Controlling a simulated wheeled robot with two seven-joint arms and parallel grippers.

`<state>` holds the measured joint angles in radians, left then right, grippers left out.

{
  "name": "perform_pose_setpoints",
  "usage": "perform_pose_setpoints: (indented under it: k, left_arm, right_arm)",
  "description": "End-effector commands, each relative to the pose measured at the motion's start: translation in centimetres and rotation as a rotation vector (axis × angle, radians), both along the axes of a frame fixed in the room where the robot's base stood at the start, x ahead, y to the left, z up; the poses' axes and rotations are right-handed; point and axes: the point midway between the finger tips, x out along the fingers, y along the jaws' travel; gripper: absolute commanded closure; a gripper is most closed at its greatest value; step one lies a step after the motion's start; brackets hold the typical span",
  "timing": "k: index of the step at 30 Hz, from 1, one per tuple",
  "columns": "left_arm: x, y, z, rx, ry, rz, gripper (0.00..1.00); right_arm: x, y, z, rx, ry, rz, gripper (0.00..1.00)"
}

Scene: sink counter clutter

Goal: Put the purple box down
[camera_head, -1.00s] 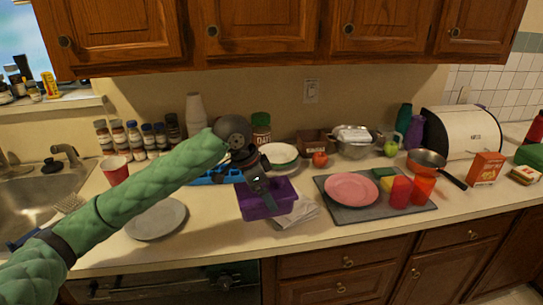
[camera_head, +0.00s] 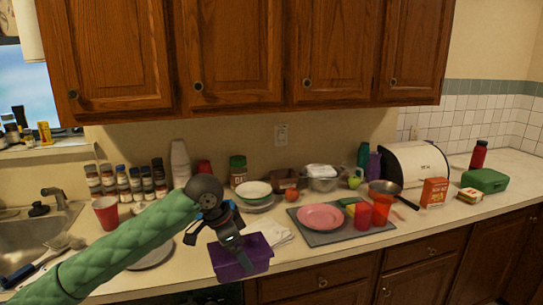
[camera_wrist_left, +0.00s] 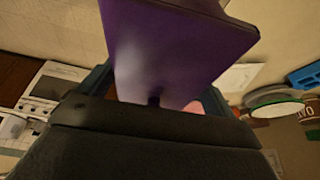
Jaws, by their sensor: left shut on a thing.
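The purple box (camera_head: 241,260) is in my left gripper (camera_head: 238,243), low in the middle of the head view. It overlaps the counter's front edge in the picture; I cannot tell whether its underside touches anything. In the left wrist view the purple box (camera_wrist_left: 175,50) fills the upper middle, between the fingers and tilted in the picture. My left gripper is shut on one side of it. The counter (camera_head: 335,258) runs across the scene. My right gripper is not in view.
A grey plate (camera_head: 150,254) lies left of the box, partly behind my arm. A white cloth (camera_head: 272,229) lies just behind and right of it. A grey mat (camera_head: 313,238) with a pink plate (camera_head: 321,217) and red cups stands further right. Stacked bowls (camera_head: 254,191) are behind.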

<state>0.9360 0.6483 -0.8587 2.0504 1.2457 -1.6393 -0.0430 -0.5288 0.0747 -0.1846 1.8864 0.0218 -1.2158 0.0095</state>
Motion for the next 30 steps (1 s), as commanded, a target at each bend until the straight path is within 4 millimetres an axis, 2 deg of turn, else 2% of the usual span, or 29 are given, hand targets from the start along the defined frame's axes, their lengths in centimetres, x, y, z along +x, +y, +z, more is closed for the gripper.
perform_pose_setpoints:
  k: [5,17,30]
  left_arm:
    - [-0.2,0.3,-1.1,0.0,0.004,0.047,0.33]
    - [-0.7,1.7,-4.6,0.005,0.016,0.217,0.33]
    - [-2.8,5.7,-11.9,0.007,0.03,0.625,0.33]
  right_arm:
    - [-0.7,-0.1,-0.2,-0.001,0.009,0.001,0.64]
    - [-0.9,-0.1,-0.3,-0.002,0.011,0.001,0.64]
    - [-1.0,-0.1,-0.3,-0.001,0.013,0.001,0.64]
